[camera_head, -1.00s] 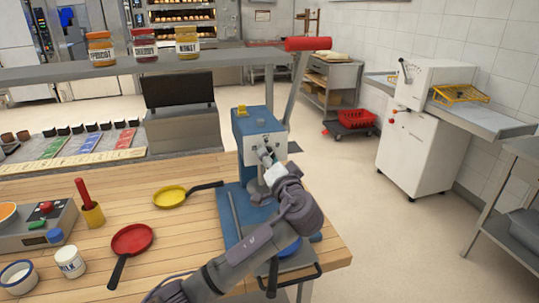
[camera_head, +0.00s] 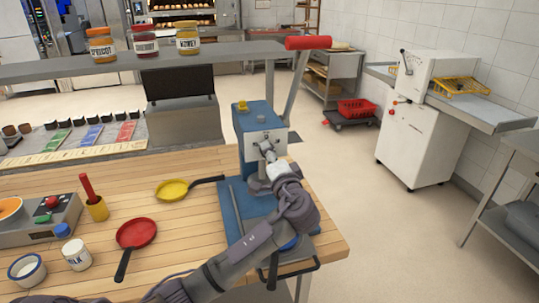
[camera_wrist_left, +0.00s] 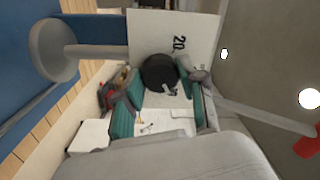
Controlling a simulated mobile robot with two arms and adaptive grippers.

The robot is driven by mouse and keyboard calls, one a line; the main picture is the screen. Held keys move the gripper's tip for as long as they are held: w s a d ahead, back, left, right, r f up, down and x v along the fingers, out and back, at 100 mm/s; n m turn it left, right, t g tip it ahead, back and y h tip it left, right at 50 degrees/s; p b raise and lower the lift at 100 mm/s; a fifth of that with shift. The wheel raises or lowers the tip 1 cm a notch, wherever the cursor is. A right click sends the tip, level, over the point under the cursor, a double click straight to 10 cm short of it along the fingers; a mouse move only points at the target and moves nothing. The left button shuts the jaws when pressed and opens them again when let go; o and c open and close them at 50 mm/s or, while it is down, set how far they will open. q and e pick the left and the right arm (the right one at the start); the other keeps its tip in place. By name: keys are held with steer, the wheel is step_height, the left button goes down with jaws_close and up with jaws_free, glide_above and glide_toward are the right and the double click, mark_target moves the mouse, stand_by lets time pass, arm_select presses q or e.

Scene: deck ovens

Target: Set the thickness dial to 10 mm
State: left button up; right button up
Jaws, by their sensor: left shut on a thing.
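The blue machine (camera_head: 246,125) stands at the right part of the wooden table, with a pale panel on its front. In the left wrist view, that panel (camera_wrist_left: 145,32) carries a sideways printed "20" and a round black thickness dial (camera_wrist_left: 158,71). My left gripper (camera_head: 267,155) is at the front panel. In the wrist view its teal fingers (camera_wrist_left: 160,92) are on either side of the dial and shut on it. The dial's pointer and most of its scale are hidden or too small to read. My right gripper is not in view.
A red-ended lever (camera_head: 307,43) rises on the machine's right. A yellow pan (camera_head: 173,190) and a red pan (camera_head: 136,234) lie left of the machine. A shelf with jars (camera_head: 188,42) runs behind. The floor to the right is clear up to a white machine (camera_head: 420,140).

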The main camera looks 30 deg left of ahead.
arm_select(q)
steer(key=shift+f, duration=0.1)
steer(key=o, duration=1.1)
steer(key=shift+o, duration=0.2)
steer(key=v, duration=1.2)
steer(key=shift+d+f, duration=0.1)
